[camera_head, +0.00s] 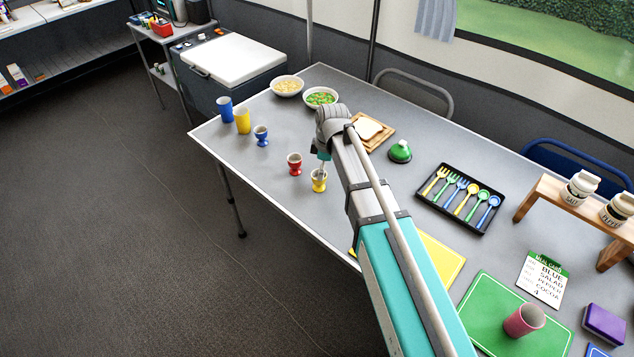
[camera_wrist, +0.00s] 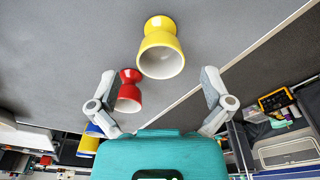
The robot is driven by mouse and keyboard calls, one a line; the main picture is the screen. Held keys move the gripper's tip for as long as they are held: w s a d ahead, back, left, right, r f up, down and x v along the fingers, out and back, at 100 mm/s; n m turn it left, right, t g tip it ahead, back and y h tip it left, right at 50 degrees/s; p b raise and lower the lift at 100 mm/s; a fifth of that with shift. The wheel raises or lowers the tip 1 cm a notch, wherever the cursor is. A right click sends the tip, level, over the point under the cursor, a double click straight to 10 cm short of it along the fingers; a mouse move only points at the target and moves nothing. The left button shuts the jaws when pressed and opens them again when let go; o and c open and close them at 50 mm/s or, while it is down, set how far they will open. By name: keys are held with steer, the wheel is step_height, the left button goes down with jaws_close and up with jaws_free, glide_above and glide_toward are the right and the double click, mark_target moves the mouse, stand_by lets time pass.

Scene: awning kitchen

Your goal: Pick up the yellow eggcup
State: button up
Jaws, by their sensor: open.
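The yellow eggcup (camera_head: 318,183) stands upright on the grey table near its front edge, in the head view. In the wrist view the yellow eggcup (camera_wrist: 160,36) is at top centre, its open rim facing my camera. My gripper (camera_wrist: 158,74) is open and empty, its fingers spread to the left and right of the eggcup's line with visible gaps. No finger touches the eggcup there. In the head view my gripper (camera_head: 323,152) is just above and beyond the eggcup, and its fingers are hard to make out.
A red eggcup (camera_head: 294,161) stands close beside the yellow one; it also shows near the left finger in the wrist view (camera_wrist: 129,92). A blue eggcup (camera_head: 261,134), yellow cup (camera_head: 242,121) and blue cup (camera_head: 225,110) stand farther left. A toast board (camera_head: 384,139) lies behind my arm.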

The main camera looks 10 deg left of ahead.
steer(key=shift+a+f+b, duration=0.2)
steer(key=shift+f+b, duration=0.65)
steer(key=shift+a+f+b, duration=0.2)
steer(key=shift+f+b, duration=0.65)
steer(key=shift+a+f+b, duration=0.2)
steer(key=shift+f+b, duration=0.65)
steer(key=c, duration=1.2)
steer(key=shift+r, duration=0.2)
